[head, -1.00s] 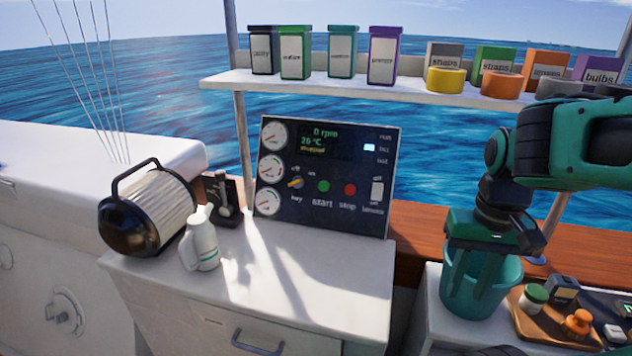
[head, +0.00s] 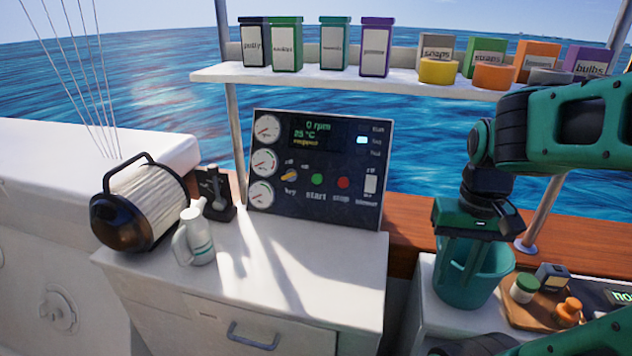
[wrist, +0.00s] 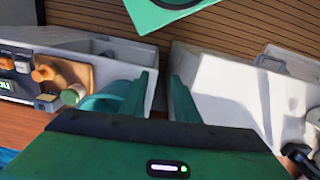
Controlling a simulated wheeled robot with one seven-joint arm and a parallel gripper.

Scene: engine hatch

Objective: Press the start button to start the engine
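The dark engine panel (head: 330,212) stands tilted back at the rear of the white counter. The green start button (head: 317,180) is at its lower middle, with the red stop button (head: 343,183) just right and the yellow key switch (head: 289,175) to its left. The display (head: 316,133) reads 0 rpm, with a yellow line that seems to say stopped. My gripper (head: 458,263) points down in front of the teal bucket, right of the panel and apart from it. In the wrist view my gripper (wrist: 162,82) has its fingers apart with nothing between them. The panel is not in the wrist view.
A kettle-like canister (head: 140,205), a white jug (head: 195,237) and a black lever unit (head: 214,195) stand left of the panel. A shelf (head: 300,76) with boxes runs above it. The teal bucket (head: 490,285) and a wooden tray (head: 525,313) are at right. The counter before the panel is clear.

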